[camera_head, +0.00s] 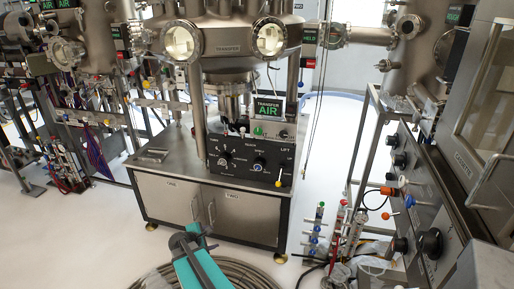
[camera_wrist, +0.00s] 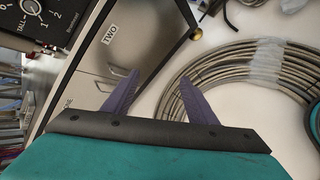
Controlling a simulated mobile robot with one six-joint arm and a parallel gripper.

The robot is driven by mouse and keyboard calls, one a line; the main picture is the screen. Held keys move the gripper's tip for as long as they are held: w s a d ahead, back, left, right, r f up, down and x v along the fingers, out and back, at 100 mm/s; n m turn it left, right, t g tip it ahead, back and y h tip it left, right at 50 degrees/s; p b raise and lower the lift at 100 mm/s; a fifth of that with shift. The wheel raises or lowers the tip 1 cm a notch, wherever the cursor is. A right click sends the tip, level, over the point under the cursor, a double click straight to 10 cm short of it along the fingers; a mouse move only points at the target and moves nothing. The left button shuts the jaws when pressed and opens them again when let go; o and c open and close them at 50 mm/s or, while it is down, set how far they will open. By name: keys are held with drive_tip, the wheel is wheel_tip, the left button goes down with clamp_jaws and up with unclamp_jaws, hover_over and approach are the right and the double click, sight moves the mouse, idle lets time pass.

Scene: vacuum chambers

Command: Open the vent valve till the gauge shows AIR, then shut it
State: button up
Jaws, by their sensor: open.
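The transfer gauge (camera_head: 268,107) is a small screen on the middle console and reads TRANSFER AIR in green. Below it is a dark control panel (camera_head: 240,158) with knobs and a yellow-tipped lever (camera_head: 279,182). I cannot tell which handle is the vent valve. My gripper (camera_wrist: 160,77) is open and empty, its two purple fingers spread apart. In the wrist view it is above the cabinet front and floor, touching no handle. In the head view my teal arm is low, in front of the cabinet.
A steel cabinet (camera_head: 160,197) with doors marked ONE and TWO carries the console. A coiled hose (camera_head: 240,272) lies on the floor before it. Coloured valves (camera_head: 318,230) stand at its right. A panel with an orange handle (camera_head: 386,191) is far right.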

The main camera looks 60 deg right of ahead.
drive_tip(key=w+d+r+n+t+h+b, duration=0.2)
drive_tip(key=d+r+n+h, duration=0.3)
drive_tip(key=d+r, duration=1.1)
drive_tip(key=n+t+h+b, duration=0.1)
drive_tip(key=n+t+h, duration=0.15)
drive_tip(key=n, duration=0.45)
approach(258, 132)
drive_tip(key=a, duration=0.3)
drive_tip(key=shift+s+a+f+g+h, duration=0.15)
drive_tip(key=shift+s+f+g+h, duration=0.1)
drive_tip(key=shift+s+g+h, duration=0.15)
drive_tip(key=shift+p+x, duration=1)
drive_tip(key=shift+x, duration=5.9)
